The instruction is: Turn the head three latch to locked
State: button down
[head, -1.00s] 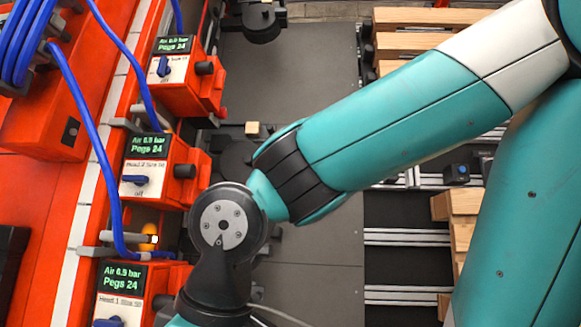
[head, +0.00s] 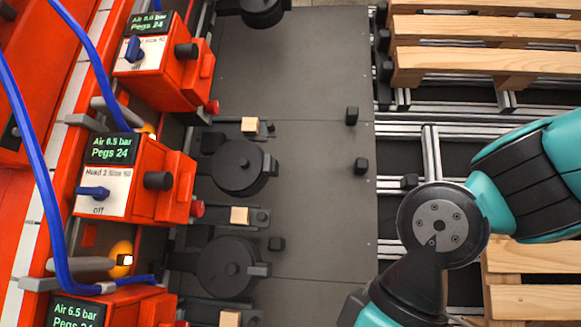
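The topmost orange head unit (head: 172,75) stands upper left in the head view, beyond the unit labelled Head 2 (head: 150,178). Its own label is too small to read for a head number. It has a blue knob (head: 133,48) standing upright and a black round knob (head: 186,51) on its side. Head 2's blue knob (head: 93,192) lies crosswise above the word OFF. I cannot tell which part is the head three latch, or whether it is locked. My arm crosses the lower right, and my gripper is out of view.
A third orange unit (head: 120,305) is cut off at the bottom left. Blue hoses (head: 38,170) run down the left. Round black discs (head: 238,167) and small wooden blocks (head: 240,215) line the dark deck (head: 310,215), whose middle is mostly clear. Wooden pallets (head: 480,64) lie on the right.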

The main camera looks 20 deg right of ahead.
aim_at(267, 162)
jog(key=z, duration=0.25)
jog(key=k, duration=0.55)
jog(key=z, duration=0.55)
jog(key=k, duration=0.7)
jog(key=u, duration=0.5)
jog(key=i, duration=0.55)
jog(key=u, duration=0.7)
jog(key=i, duration=0.75)
jog(key=z, duration=0.05)
